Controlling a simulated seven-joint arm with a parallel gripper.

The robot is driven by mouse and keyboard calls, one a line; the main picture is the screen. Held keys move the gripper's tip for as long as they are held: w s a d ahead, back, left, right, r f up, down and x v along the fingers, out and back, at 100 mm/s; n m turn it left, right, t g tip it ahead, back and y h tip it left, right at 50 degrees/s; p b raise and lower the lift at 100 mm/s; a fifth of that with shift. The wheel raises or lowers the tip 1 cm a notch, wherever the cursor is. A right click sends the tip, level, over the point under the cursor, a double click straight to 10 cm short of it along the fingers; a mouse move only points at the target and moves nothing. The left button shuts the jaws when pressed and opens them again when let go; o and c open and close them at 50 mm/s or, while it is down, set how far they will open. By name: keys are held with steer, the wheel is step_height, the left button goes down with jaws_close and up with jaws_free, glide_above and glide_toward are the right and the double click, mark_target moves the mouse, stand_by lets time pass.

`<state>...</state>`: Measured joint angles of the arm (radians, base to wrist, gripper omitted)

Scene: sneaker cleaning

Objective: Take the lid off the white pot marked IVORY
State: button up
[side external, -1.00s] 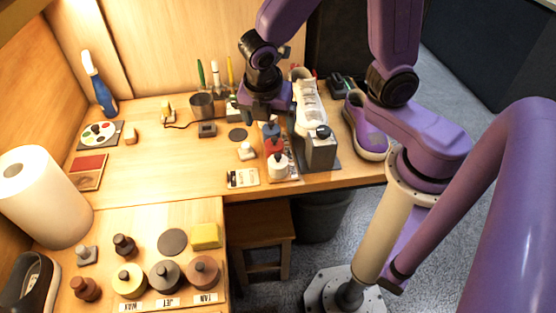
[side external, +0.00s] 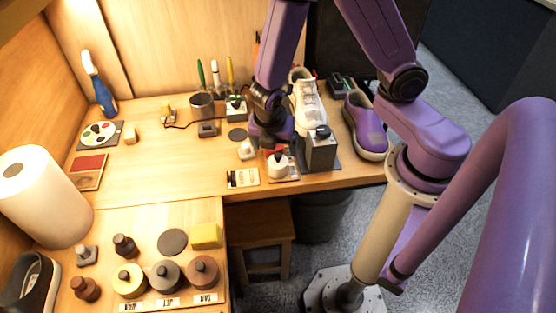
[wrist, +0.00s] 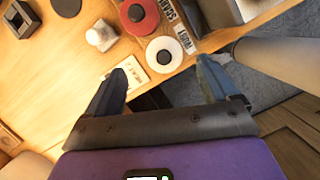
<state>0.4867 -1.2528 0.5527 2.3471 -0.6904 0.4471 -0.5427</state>
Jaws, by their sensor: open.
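The white pot (side external: 278,170) stands near the front edge of the desk, with a dark round knob on its white lid. In the wrist view the white pot (wrist: 155,57) is seen from above with its lid on, beside a label strip (wrist: 184,39) that appears to read IVORY. My gripper (side external: 272,142) is above and just behind the pot in the side view. In the wrist view my gripper (wrist: 167,64) is open and empty, its two blue-grey fingers apart on either side of the pot in the picture. I cannot tell the height between them.
A red pot (wrist: 138,26) stands directly beside the white one. A grey block-shaped holder (side external: 321,153) and the white sneaker (side external: 309,112) stand close on the right. A small white-topped item (side external: 246,150) and a printed card (side external: 243,178) lie on the left.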

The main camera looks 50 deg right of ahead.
mark_target(278, 157)
steer(key=shift+s+a+x, duration=0.1)
steer(key=shift+s+x, duration=0.05)
steer(key=shift+x, duration=1.15)
steer(key=shift+s+a+x, duration=0.1)
steer(key=shift+x, duration=1.15)
steer(key=shift+f, duration=0.1)
steer(key=c, duration=1.1)
